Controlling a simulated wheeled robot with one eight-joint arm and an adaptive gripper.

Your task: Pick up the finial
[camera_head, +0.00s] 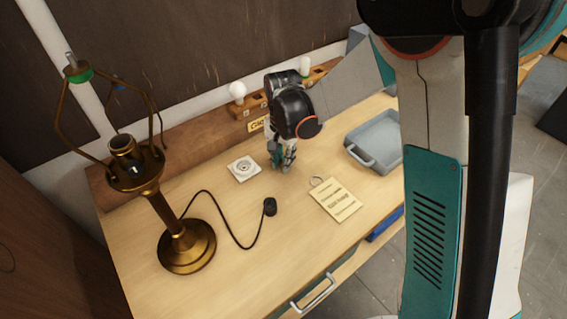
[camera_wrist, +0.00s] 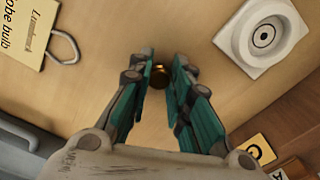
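The finial, a small dark brass knob (camera_wrist: 159,76), shows in the wrist view between the two fingertips of my gripper (camera_wrist: 162,66). The teal fingers stand apart on either side of it, and the left finger looks very near it. I cannot tell whether either finger touches it. In the head view my gripper (camera_head: 283,162) points down at the table behind the card, and the finial is hidden there. A brass lamp (camera_head: 178,232) with an open harp frame stands at the left of the table.
A white square socket plate (camera_head: 244,169) lies left of my gripper. A tagged card (camera_head: 336,200) and grey tray (camera_head: 376,141) lie to the right. A black cord with a plug (camera_head: 269,207) lies in front. A wooden rack with a white bulb (camera_head: 237,91) stands behind.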

